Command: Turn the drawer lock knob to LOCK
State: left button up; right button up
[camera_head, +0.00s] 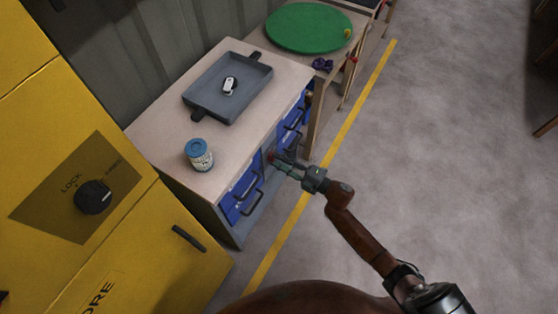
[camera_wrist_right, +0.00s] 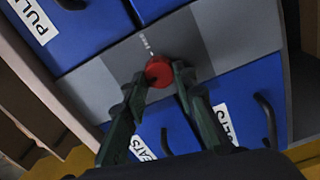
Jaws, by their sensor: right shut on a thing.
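The red drawer lock knob (camera_wrist_right: 159,69) sits on a grey panel (camera_wrist_right: 102,84) between blue drawers. White marks run on the panel above it, too small to read. In the head view a bit of red (camera_head: 271,156) shows at the cabinet front, partly hidden by my gripper. My right gripper (camera_head: 279,162) reaches the cabinet front from the right. In the right wrist view its two dark fingers (camera_wrist_right: 157,79) are closed around the knob, one on each side. My left gripper is not in view.
Blue drawers (camera_head: 240,190) have dark bar handles near my gripper. The cabinet top (camera_head: 180,130) holds a grey tray (camera_head: 206,100) with a small white item, and a blue-lidded jar (camera_head: 200,155). A yellow cabinet (camera_head: 90,265) with a black LOCK knob (camera_head: 93,197) stands left.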

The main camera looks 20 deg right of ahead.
jog(key=shift+f, duration=0.1)
dwell(0.3)
jog(key=o, duration=1.2)
jog(key=shift+c, duration=0.2)
jog(key=v, duration=1.2)
